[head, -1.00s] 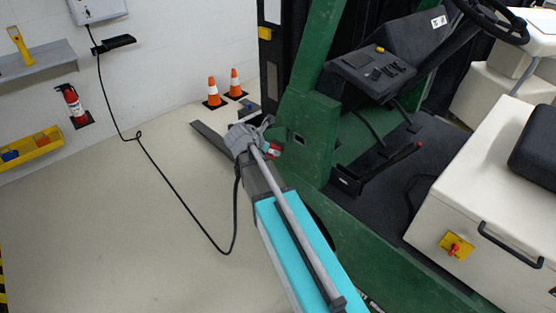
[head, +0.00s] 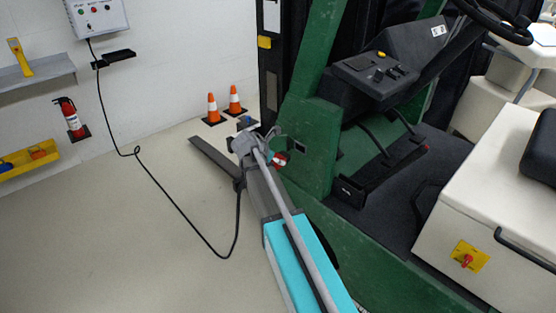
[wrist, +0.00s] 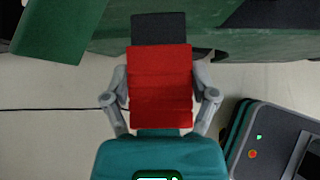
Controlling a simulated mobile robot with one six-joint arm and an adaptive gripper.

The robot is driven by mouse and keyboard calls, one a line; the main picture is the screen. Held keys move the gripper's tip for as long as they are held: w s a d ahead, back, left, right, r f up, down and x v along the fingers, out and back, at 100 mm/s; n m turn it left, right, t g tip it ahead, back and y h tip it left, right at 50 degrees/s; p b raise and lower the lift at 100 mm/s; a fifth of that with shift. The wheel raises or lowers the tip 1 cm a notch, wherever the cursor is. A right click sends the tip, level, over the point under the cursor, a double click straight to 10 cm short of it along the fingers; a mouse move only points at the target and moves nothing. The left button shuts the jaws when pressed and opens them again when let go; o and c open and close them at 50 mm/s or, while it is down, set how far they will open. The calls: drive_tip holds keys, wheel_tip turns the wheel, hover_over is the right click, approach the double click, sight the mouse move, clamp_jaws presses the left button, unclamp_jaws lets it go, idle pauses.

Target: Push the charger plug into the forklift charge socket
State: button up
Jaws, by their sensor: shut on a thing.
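My gripper (head: 276,154) is at the left side of the green forklift (head: 305,145), low by its front post. In the wrist view its two grey fingers (wrist: 162,84) are closed on both sides of the red charger plug (wrist: 160,102). The plug has a dark nose (wrist: 158,29) that points at the green forklift body at the top of that view. In the head view only a small red part of the plug (head: 281,160) shows beside the fingers. I cannot make out the charge socket, nor whether the nose touches the body.
A black cable (head: 178,203) runs from the white wall charger (head: 98,17) across the floor to my arm. A dark fork (head: 212,158) lies beyond my gripper. Two orange cones (head: 212,108) stand by the wall. The floor at left is clear.

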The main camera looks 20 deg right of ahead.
sight(284, 154)
drive_tip(key=shift+w+d, duration=0.1)
drive_tip(key=shift+d, duration=0.05)
drive_tip(key=shift+w+d, duration=0.25)
drive_tip(key=shift+d, duration=0.4)
drive_tip(key=shift+w+d, duration=0.2)
drive_tip(key=shift+d, duration=0.4)
drive_tip(key=shift+w+d, duration=0.25)
drive_tip(key=shift+d, duration=0.4)
drive_tip(key=shift+w+d, duration=0.15)
drive_tip(key=shift+d, duration=0.45)
idle(0.9)
drive_tip(key=shift+w+d, duration=0.25)
drive_tip(key=shift+d, duration=0.7)
drive_tip(key=shift+w+d, duration=0.25)
drive_tip(key=shift+d, duration=0.65)
idle(0.6)
drive_tip(key=o, duration=1.2)
drive_tip(key=shift+s, duration=0.15)
